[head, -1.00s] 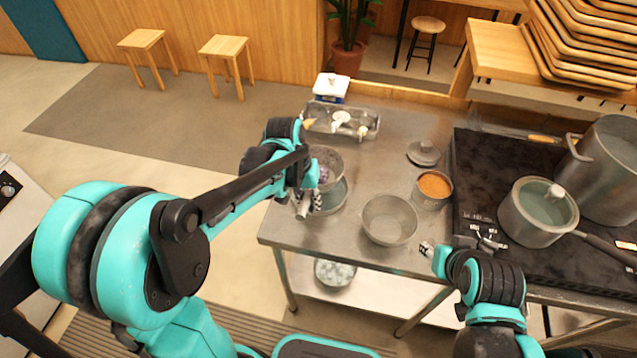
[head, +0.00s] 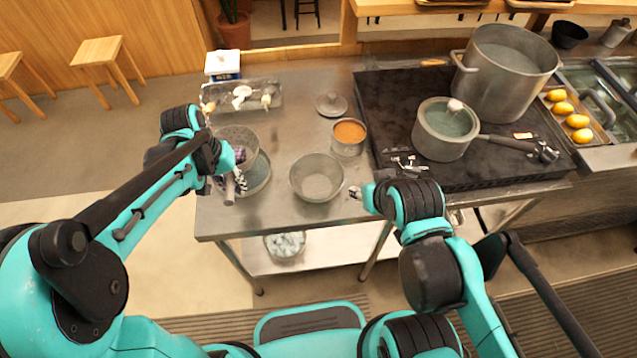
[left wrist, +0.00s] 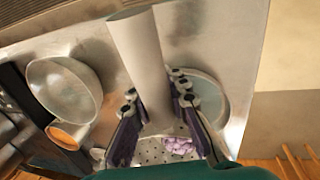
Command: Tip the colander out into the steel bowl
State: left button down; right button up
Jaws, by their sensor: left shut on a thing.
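The colander (head: 240,136) is a grey perforated bowl with a purple lump inside, at the left of the steel table. My left gripper (head: 232,184) is shut on its handle. In the left wrist view the pale round handle (left wrist: 140,55) stands between the fingers (left wrist: 160,112), and the purple lump (left wrist: 178,146) lies in the perforated bowl. The colander is over or beside a round grey vessel (head: 262,176); the exact gap is unclear. The empty steel bowl (head: 316,180) stands to its right. My right gripper (head: 357,191) is beside the steel bowl, its fingers too small to read.
A tin of orange contents (head: 348,135) and a lid (head: 331,104) stand behind the steel bowl. A tray with small items (head: 240,97) is at the back left.

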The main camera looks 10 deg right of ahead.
aim_at(232, 176)
pick_arm(q)
notch_tip(232, 176, up, 5)
jog(key=p, duration=0.4)
dwell(0.4)
jog(key=shift+d, duration=0.15)
